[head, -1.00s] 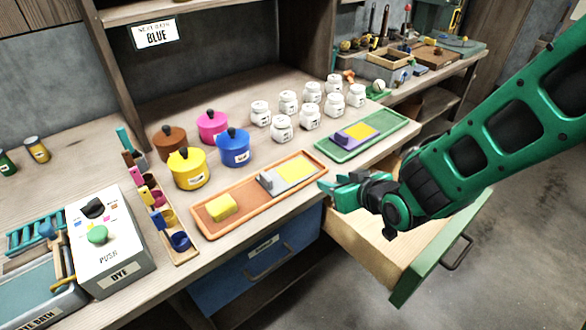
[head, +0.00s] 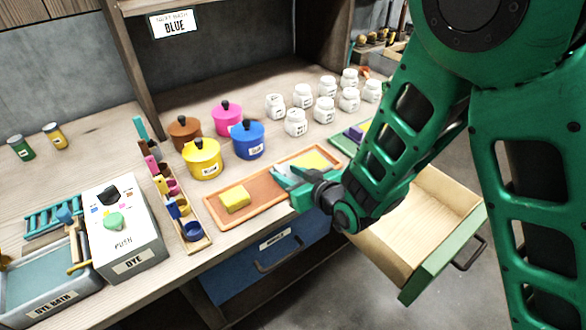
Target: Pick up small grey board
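The small grey board lies in the orange tray (head: 215,213) on the bench. In the earlier head view it bears a grey block and a yellow patch. Now my gripper hides most of it, and the yellow patch (head: 314,160) shows just behind the fingers. My gripper (head: 280,177) is over the board's left part, with its fingers apart. I cannot tell whether the fingers touch the board.
A yellow block (head: 235,200) lies at the tray's left end. Lidded pots, including a blue pot (head: 248,140), and several white jars stand behind. A green tray (head: 345,143) is partly hidden by my arm. An open drawer (head: 415,230) juts out below the bench.

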